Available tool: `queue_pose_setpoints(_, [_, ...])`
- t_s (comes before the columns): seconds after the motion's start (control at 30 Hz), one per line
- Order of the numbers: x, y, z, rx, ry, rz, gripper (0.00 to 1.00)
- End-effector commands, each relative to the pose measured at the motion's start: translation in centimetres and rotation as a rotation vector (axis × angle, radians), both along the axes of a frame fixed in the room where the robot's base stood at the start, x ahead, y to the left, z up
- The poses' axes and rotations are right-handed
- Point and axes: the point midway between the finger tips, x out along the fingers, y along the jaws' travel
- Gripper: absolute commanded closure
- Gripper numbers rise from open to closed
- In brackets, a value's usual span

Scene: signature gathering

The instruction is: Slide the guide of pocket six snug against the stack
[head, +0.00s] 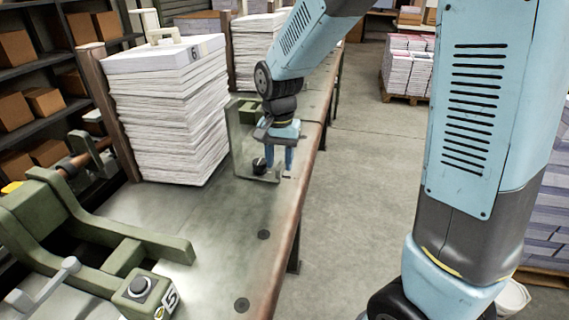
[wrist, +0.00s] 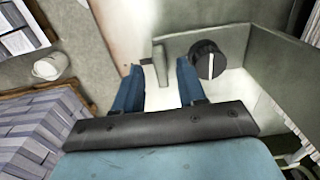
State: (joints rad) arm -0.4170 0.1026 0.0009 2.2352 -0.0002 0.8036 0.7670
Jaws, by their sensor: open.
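The stack of pocket six (head: 165,115) is a tall pile of white paper on the table, its top sheet marked 6. The guide (head: 244,135) is a thin grey-green plate standing right of the stack, with a foot on the table. A gap between plate and stack seems to show, but its width is unclear. In the wrist view the guide plate (wrist: 262,62) carries a black knob (wrist: 207,60) and a small upright tab (wrist: 159,64). My gripper (head: 279,158) points down at the guide's right end. Its blue fingers (wrist: 159,84) are open, one on each side of the tab; contact is unclear.
More paper stacks (head: 257,50) stand farther back. The table's right edge (head: 285,235) runs close beside my gripper. The floor (head: 365,190) to the right is open.

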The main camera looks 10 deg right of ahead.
Motion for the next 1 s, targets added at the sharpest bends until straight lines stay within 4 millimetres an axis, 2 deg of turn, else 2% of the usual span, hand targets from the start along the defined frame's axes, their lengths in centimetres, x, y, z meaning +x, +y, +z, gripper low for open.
queue_pose_setpoints(0.2, [-0.1, 0.0, -1.4, -0.001, 0.001, 0.000, 0.60])
queue_pose_setpoints(0.5, [0.0, 0.0, -1.5, 0.000, 0.000, 0.000, 0.60])
queue_pose_setpoints(0.9, [0.0, 0.0, -1.5, 0.000, 0.000, 0.000, 0.98])
queue_pose_setpoints(1.0, [0.0, 0.0, -1.5, 0.000, 0.000, -0.001, 1.00])
